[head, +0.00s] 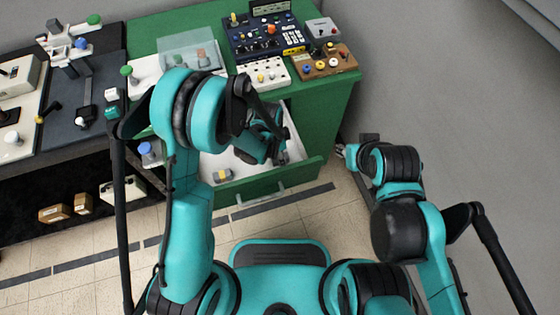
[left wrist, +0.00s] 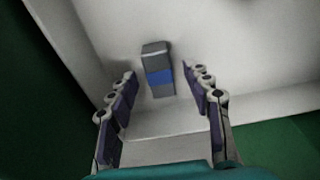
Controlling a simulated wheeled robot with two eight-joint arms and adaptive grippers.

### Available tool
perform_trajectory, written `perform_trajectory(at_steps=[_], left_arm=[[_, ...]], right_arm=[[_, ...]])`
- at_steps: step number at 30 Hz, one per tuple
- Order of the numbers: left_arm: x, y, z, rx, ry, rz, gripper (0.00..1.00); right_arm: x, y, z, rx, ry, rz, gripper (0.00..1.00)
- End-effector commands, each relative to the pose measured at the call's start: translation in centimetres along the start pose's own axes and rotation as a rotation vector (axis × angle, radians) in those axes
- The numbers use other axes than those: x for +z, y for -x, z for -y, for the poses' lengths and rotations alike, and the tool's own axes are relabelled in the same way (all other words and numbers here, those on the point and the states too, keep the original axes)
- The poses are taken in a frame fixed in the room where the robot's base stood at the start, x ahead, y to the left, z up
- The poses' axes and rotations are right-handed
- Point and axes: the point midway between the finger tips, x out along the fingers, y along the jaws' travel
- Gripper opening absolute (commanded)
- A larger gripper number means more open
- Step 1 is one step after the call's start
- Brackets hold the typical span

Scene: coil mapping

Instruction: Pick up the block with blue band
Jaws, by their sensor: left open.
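The block with the blue band (left wrist: 158,72) is a grey block with a blue stripe around its middle. In the left wrist view it lies on the white floor of the open drawer, ahead of my left gripper (left wrist: 160,82). The gripper's two fingers are spread, one to each side of the block in the picture, with nothing between them that looks held. In the head view my left arm reaches over the drawer and I cannot make out this block. My right gripper (head: 341,150) shows only as a small part beyond the right arm, beside the cabinet.
The green drawer (head: 264,184) is open, with its front edge toward me. The green cabinet top (head: 344,73) above carries several panels, including a dark blue control box (head: 262,33). The drawer's white walls stand close around the left gripper.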

Motion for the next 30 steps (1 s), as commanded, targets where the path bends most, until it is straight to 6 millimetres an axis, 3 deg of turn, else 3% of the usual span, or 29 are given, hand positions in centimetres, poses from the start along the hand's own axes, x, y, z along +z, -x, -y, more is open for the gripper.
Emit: perform_trajectory(at_steps=[6, 8, 12, 23, 30], left_arm=[[0.0, -0.2, 0.0, 0.000, 0.000, 0.000, 0.50], [0.0, -0.1, 0.0, 0.000, 0.000, 0.000, 0.37], [0.0, -0.1, 0.0, 0.000, 0.000, 0.000, 0.00], [-0.1, 0.3, 0.0, 0.000, 0.000, 0.000, 0.00], [-0.6, 4.8, 0.0, 0.000, 0.000, 0.000, 0.00]], right_arm=[[0.0, 0.0, 0.0, 0.000, 0.000, 0.000, 0.33], [0.0, 0.0, 0.0, 0.000, 0.000, 0.000, 0.33], [0.0, 0.0, 0.0, 0.000, 0.000, 0.000, 0.33], [-0.1, 0.2, 0.0, 0.000, 0.000, 0.000, 0.33], [-1.5, 2.0, 0.0, 0.000, 0.000, 0.000, 0.33]])
